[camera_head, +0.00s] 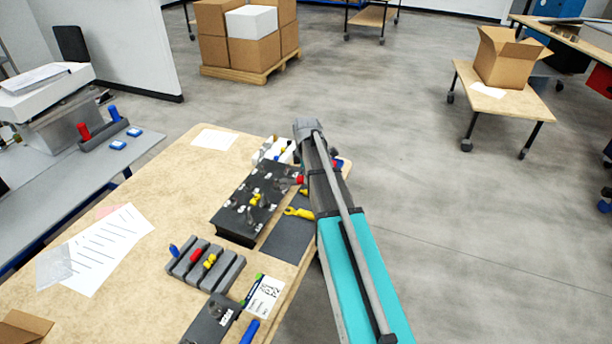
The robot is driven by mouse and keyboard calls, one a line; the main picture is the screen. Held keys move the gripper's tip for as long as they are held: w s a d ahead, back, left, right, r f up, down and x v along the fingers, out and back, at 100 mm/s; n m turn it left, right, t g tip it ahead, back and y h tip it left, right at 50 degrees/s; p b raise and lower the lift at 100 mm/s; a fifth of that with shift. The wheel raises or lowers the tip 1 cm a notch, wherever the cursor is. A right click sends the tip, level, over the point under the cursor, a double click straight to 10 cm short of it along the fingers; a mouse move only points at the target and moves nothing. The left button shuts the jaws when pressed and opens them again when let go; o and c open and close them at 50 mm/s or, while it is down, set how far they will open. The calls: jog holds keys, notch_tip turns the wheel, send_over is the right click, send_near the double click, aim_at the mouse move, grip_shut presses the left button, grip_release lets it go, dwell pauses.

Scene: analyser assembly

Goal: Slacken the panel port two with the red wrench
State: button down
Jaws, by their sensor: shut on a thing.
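The black analyser panel (236,224) lies on the wooden table, with several small metal and yellow fittings on its top. Its port labels are too small to read, so I cannot tell which is port two. My gripper (307,182) is at the panel's right edge, mostly hidden behind my own arm. A small red part, seemingly the red wrench (299,179), shows beside it, and the gripper is shut on it. Whether the wrench touches a fitting is hidden. A yellow wrench (299,212) lies on a dark mat (286,243) right of the panel.
A grey slotted rack (228,272) with blue, red and yellow pieces stands in front of the panel. A dark device (208,322), a label card (264,297) and a blue-handled item (250,331) are nearer. Papers (108,245) lie left.

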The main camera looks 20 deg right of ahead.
jog(key=shift+a, duration=0.1)
jog(key=shift+s+a+f+m+b, duration=0.45)
jog(key=shift+s+a+m, duration=0.05)
jog(key=shift+a+m, duration=0.2)
jog(key=s+a+f+m+b, duration=0.5)
jog(key=s+a+m, duration=0.2)
jog(key=a+m, duration=0.2)
jog(key=shift+m, duration=0.9)
jog(key=shift+f, duration=0.2)
jog(key=shift+w+a+f+b, duration=0.15)
jog(key=shift+w+f+b, duration=0.4)
jog(key=shift+f+b, duration=0.2)
jog(key=shift+w+a+f+b, duration=0.15)
jog(key=shift+w+f+b, duration=0.45)
jog(key=shift+b, duration=0.2)
jog(key=shift+w+a, duration=0.1)
jog(key=shift+w, duration=0.05)
